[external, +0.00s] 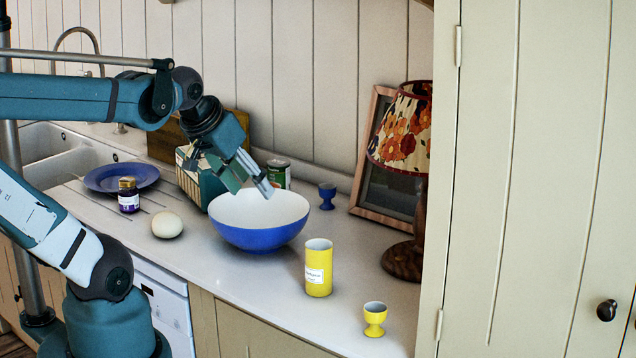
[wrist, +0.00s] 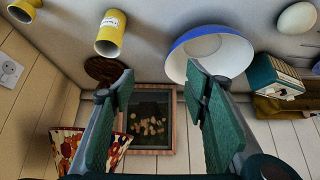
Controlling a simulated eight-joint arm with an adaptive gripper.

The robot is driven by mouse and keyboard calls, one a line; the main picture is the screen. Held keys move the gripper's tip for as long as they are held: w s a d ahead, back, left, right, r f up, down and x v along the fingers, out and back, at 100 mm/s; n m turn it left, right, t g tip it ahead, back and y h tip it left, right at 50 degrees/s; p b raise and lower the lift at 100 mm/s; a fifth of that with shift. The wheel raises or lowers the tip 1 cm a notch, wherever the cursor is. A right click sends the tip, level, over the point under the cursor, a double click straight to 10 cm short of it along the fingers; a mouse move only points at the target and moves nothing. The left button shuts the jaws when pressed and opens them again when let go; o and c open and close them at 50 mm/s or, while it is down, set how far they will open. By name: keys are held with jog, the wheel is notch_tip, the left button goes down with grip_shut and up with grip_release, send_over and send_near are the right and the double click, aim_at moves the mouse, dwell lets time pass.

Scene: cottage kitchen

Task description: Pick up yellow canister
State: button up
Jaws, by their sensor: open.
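The yellow canister (external: 319,268) stands upright on the white counter near its front edge, with a white label on its side. It also shows in the wrist view (wrist: 110,35) at the upper left, apart from my fingers. My gripper (external: 255,182) is above the blue bowl, to the left of the canister and higher than it. In the wrist view my gripper (wrist: 160,100) has its two green-padded fingers spread wide with nothing between them. Nothing hides the canister in the external view.
The blue bowl (external: 262,238) stands left of the canister. A yellow egg cup (external: 375,318) stands to its right at the front. A lamp (external: 402,130) and a picture frame (external: 372,205) are behind. An egg (external: 167,225), jar (external: 128,196) and blue plate (external: 100,180) lie left.

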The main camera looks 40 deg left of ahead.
jog(key=shift+r, duration=0.15)
notch_tip(320, 180, up, 5)
jog(key=n+g+h+b, duration=0.2)
jog(key=n+h+b, duration=0.9)
jog(key=n, duration=1.1)
send_over(331, 267)
jog(key=a+p, duration=0.2)
jog(key=a, duration=0.3)
jog(key=h, duration=0.2)
jog(key=f, duration=1.4)
jog(key=s+f, duration=0.1)
jog(key=f, duration=0.6)
jog(key=shift+d+f, duration=0.15)
jog(key=shift+f, duration=0.25)
jog(key=shift+x, duration=1.3)
